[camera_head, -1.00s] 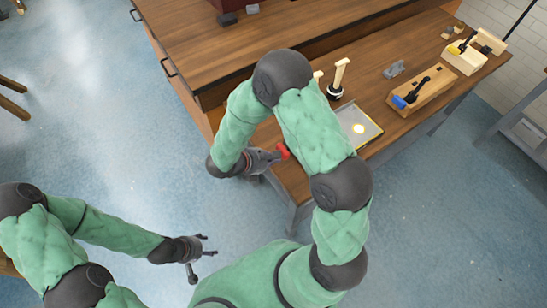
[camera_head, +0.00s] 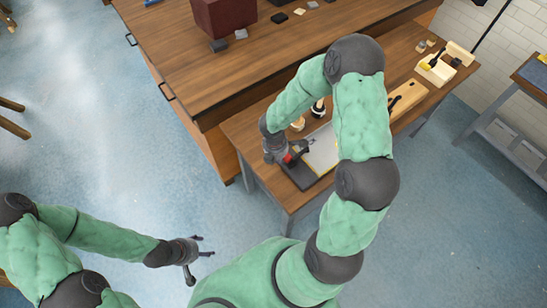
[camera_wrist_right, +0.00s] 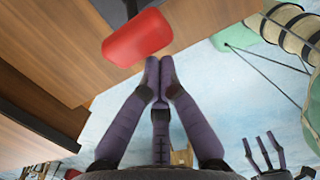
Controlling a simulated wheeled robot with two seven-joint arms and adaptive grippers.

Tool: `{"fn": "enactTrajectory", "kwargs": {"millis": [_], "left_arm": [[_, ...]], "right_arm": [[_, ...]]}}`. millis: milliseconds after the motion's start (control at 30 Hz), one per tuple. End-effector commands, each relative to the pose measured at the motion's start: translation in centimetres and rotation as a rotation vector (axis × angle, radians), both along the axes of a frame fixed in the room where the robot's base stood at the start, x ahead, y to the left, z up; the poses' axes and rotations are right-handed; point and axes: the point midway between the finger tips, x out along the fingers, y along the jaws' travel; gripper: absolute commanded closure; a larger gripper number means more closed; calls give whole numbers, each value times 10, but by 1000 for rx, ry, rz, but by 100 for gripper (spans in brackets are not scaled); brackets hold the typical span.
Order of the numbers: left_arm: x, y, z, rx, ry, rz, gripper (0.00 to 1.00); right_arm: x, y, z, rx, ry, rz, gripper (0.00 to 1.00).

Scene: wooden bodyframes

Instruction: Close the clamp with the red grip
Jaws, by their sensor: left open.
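The clamp's red grip (camera_wrist_right: 138,38) is large in the right wrist view, on a dark lever, just beyond my fingertips. In the head view a small part of the red grip (camera_head: 289,158) shows beside my right gripper (camera_head: 300,152), at the near left end of the lower bench. In the right wrist view my right gripper (camera_wrist_right: 160,66) has its fingertips together, close to the grip's lower edge with nothing visible between them. Whether they touch the grip is unclear. My left gripper (camera_head: 205,246) is open and empty over the floor. My right arm hides much of the bench.
A grey, yellow-edged panel (camera_head: 322,150) lies beside the grip. A wooden block with a black lever (camera_head: 408,98) and a wooden box (camera_head: 437,69) stand further right. The higher workbench (camera_head: 190,62) with a dark red box (camera_head: 224,17) rises behind.

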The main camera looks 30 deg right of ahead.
Motion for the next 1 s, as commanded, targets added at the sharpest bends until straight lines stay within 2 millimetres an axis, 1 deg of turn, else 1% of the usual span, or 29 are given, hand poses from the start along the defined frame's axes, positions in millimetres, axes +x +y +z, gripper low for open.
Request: {"fn": "enactTrajectory", "kwargs": {"millis": [33,300,533,1000], "left_arm": [[0,0,8,0,0,0,38],[0,0,21,0,0,0,38],[0,0,25,0,1,0,38],[0,0,26,0,0,0,38]], "right_arm": [[0,-3,6,-1,2,0,100],[1,-18,12,-3,2,2,100],[2,-25,15,-5,1,1,100],[3,-27,15,-7,0,1,100]]}}
